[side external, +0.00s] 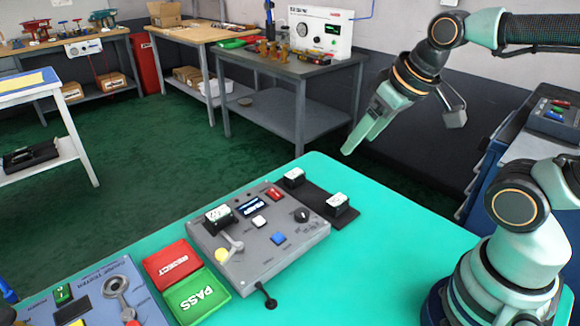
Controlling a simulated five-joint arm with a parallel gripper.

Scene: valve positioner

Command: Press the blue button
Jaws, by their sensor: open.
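The box lies on the teal table. My gripper (355,145) hangs in the air above and to the right of the box, beyond the table's far edge in the picture, with its fingers pointing down and to the left. It is well apart from the button and holds nothing that I can see. The two fingers overlap from this side. Nothing hides the button.
Red (172,264) and green (197,296) trays lie left of the box. The table's right part (400,255) is clear.

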